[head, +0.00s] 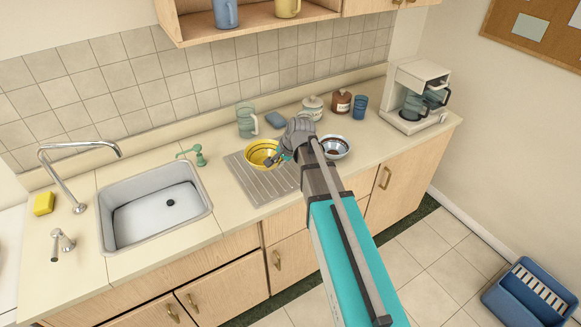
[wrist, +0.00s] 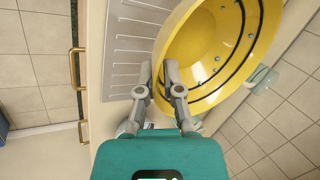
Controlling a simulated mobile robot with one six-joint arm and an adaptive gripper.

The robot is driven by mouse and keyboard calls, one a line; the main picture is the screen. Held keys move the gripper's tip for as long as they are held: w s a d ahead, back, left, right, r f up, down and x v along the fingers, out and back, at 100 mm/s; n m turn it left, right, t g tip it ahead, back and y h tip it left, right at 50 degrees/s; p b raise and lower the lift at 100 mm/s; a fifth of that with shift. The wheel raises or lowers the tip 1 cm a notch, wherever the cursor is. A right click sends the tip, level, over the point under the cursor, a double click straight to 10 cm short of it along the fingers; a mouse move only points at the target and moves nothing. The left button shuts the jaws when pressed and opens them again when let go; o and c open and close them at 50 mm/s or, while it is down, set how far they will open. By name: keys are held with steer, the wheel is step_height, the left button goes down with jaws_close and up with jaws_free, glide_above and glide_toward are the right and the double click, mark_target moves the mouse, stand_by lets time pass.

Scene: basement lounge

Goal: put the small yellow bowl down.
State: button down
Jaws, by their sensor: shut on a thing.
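The small yellow bowl (head: 259,147) has dark rings and dots inside. In the head view it is at the back of the ribbed metal drainboard (head: 262,184), right of the sink. My gripper (head: 274,159) is at the bowl's right front edge. In the wrist view my gripper (wrist: 157,82) is shut on the near rim of the yellow bowl (wrist: 190,50), which fills the upper right. The bowl looks close to the drainboard (wrist: 125,55), but I cannot tell whether it touches. Its underside is hidden.
A patterned bowl (head: 338,148) stands right of my gripper. The sink (head: 155,222) lies left. The drainboard's front is bare.

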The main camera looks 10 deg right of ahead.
steer(key=w+d+f+b, duration=0.2)
steer(key=w, duration=0.1)
steer(key=w+d+f+b, duration=0.2)
steer(key=w+f+b, duration=0.1)
steer(key=w+d+f+b, duration=0.2)
steer(key=w+f, duration=0.1)
stand_by(0.3)
steer(key=shift+w+d+f+b, duration=0.2)
steer(key=shift+w+f+b, duration=0.2)
steer(key=shift+f+b, duration=0.5)
steer(key=shift+s+f+b, duration=0.1)
steer(key=shift+f+b, duration=1.05)
steer(key=shift+b, duration=0.2)
steer(key=shift+f, duration=0.25)
steer(key=c, duration=0.8)
jaws_free()
